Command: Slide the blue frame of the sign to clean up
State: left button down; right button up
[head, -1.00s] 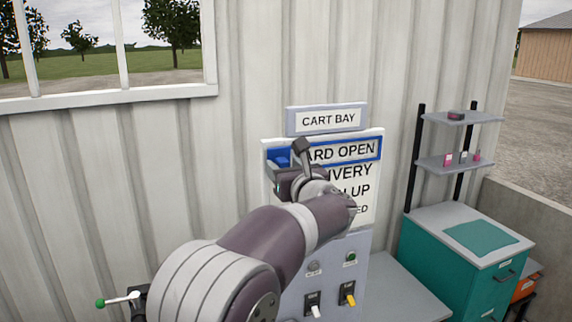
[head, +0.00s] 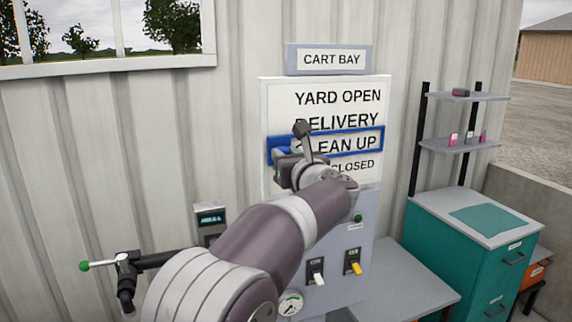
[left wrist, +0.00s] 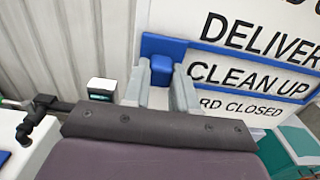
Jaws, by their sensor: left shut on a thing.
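The white sign (head: 279,100) on the wall lists YARD OPEN, DELIVERY, CLEAN UP and YARD CLOSED. Its blue frame (head: 382,139) surrounds the CLEAN UP line; my gripper hides part of its left end. The frame also shows in the left wrist view (left wrist: 235,62), around CLEAN UP. My left gripper (left wrist: 163,80) is shut on the blue block-shaped handle (left wrist: 161,66) at the frame's left end. In the head view my left gripper (head: 287,153) covers most of that handle. My right gripper is not in view.
A CART BAY plate (head: 329,60) is above the sign. Below is a grey panel (head: 335,283) with switches and a gauge (head: 290,303). A pipe with a green-tipped lever (head: 85,266) is at lower left. A teal cabinet (head: 460,250) and shelves (head: 468,96) stand at right.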

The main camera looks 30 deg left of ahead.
pick_arm(q)
jog(key=shift+f, duration=0.35)
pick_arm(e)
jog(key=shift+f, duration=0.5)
pick_arm(q)
jog(key=c, duration=0.9)
grip_release()
jog(key=shift+s+d+r, duration=0.1)
jog(key=shift+s+d, duration=0.05)
jog(key=shift+d, duration=0.05)
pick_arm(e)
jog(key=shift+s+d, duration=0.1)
pick_arm(q)
jog(key=b+v, duration=0.5)
jog(key=v, duration=0.7)
jog(key=shift+s+d, duration=0.2)
jog(key=shift+s, duration=0.05)
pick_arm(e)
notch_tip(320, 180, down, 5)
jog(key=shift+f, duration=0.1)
